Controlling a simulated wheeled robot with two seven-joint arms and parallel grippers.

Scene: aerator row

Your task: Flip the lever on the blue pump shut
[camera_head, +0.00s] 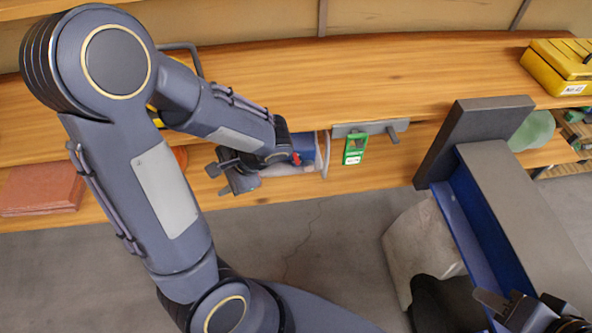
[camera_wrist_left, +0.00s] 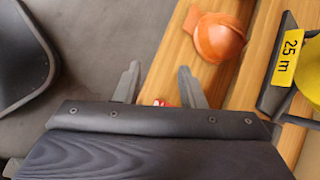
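The blue pump (camera_head: 303,146) sits at the front edge of the wooden bench in the head view, mostly hidden behind my left wrist. A small red part, which may be its lever (camera_head: 296,159), shows at its lower left; whether it is open or shut is too small to tell. My left gripper (camera_head: 236,180) is just left of the pump, fingers pointing left, apart from it. In the left wrist view the left gripper (camera_wrist_left: 159,86) is open and empty, with a bit of red low between the fingers. My right gripper (camera_head: 522,305) is at the lower right, far from the pump.
A grey bracket (camera_head: 370,127) with a green tag (camera_head: 354,149) is right of the pump. An orange rounded object (camera_wrist_left: 220,38) and a 25 m labelled item (camera_wrist_left: 287,52) lie beyond the left fingers. Reddish slabs (camera_head: 42,188) are left; a yellow box (camera_head: 555,68) is at right.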

